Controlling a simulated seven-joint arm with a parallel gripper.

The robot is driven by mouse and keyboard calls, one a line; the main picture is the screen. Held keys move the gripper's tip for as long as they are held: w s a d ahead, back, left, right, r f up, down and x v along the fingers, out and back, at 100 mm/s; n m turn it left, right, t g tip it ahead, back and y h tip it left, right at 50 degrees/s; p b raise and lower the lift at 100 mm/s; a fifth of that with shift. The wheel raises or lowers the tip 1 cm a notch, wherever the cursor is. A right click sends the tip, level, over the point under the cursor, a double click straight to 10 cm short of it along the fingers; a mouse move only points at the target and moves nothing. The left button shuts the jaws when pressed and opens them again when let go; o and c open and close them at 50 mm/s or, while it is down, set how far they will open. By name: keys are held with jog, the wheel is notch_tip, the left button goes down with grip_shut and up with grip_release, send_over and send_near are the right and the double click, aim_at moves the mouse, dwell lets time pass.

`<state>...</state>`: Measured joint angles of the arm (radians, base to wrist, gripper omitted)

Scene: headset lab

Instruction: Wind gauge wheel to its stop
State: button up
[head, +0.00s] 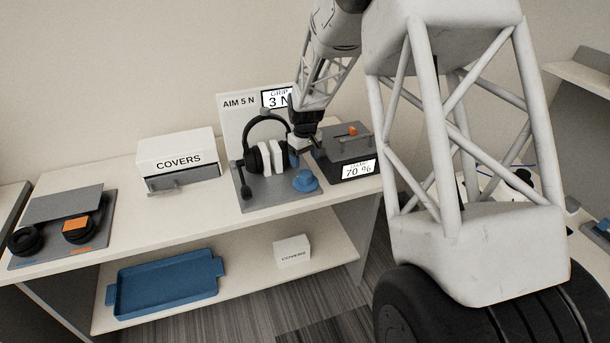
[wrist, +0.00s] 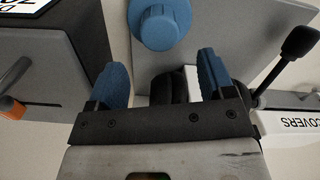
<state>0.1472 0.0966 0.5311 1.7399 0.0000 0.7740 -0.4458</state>
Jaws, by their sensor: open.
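The blue gauge wheel (head: 306,181) stands at the front right of a grey base plate (head: 262,196). In the wrist view the wheel (wrist: 165,25) shows as a ribbed round knob, ahead of my fingertips. My gripper (head: 297,158) is above the plate, behind and above the wheel in the head view. In the wrist view its two blue fingers (wrist: 162,72) are wide apart, with nothing held between them. A headset (head: 266,143) with white pads between its ear cups stands on the plate beside my gripper. A panel (head: 238,120) reads AIM 5 N, and its screen shows 3 N.
A dark box (head: 345,146) with an orange part on top and a 70 % display stands right of the plate. A lever (head: 240,180) stands at the plate's left. The COVERS box (head: 178,155) is further left. A blue tray (head: 165,287) lies on the lower shelf.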

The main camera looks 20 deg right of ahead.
aim_at(305, 172)
jog(key=shift+f, duration=3.7)
jog(key=c, duration=0.9)
